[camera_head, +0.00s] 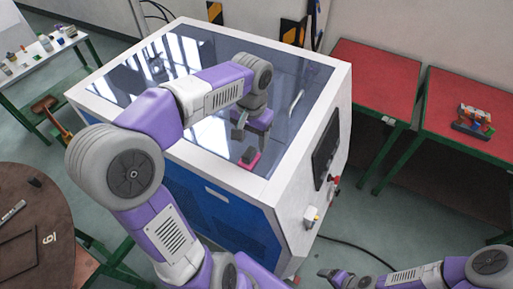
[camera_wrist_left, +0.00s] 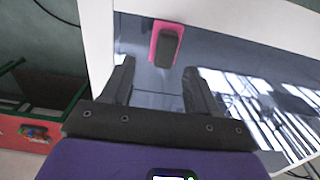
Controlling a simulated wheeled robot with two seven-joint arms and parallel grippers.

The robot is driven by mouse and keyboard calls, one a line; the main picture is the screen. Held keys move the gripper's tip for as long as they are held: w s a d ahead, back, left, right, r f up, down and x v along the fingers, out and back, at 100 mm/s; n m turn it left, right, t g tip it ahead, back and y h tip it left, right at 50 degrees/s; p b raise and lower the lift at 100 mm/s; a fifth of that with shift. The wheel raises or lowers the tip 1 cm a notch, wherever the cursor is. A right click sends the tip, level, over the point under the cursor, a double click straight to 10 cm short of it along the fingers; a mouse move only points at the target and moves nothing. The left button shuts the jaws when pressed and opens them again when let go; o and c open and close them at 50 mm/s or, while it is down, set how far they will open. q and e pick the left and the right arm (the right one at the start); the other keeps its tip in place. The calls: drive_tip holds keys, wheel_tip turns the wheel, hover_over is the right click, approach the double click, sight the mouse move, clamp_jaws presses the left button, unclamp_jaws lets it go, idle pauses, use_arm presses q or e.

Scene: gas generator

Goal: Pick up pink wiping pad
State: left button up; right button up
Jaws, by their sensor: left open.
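The pink wiping pad (camera_head: 246,165), with a dark handle block on it, lies on the glass top of the blue and white machine. In the left wrist view the pad (camera_wrist_left: 154,47) is just beyond my fingertips, between their lines. My left gripper (camera_head: 248,133) is open and empty above the glass, a little behind the pad in the head view. In the wrist view both fingers of the left gripper (camera_wrist_left: 159,68) are apart with nothing between them. My right gripper (camera_head: 338,278) is low at the bottom edge; its jaw state is unclear.
The machine's white frame (camera_head: 213,173) borders the glass, which shows window reflections. Red-topped tables (camera_head: 372,80) stand at the right, one with a small colourful object (camera_head: 473,121). A brown round table (camera_head: 35,225) is at the left. Yellow-black panels are behind.

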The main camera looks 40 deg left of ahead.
sight(249, 151)
use_arm(q)
drive_tip(key=f, duration=0.6)
drive_tip(key=shift+s+a+f, duration=0.1)
drive_tip(key=shift+s+a, duration=0.25)
drive_tip(key=shift+s, duration=0.05)
drive_tip(key=shift+c, duration=0.4)
drive_tip(key=c, duration=0.8)
wheel_tip(249, 151, up, 10)
drive_tip(key=shift+r+p, duration=0.1)
drive_tip(key=shift+p, duration=0.3)
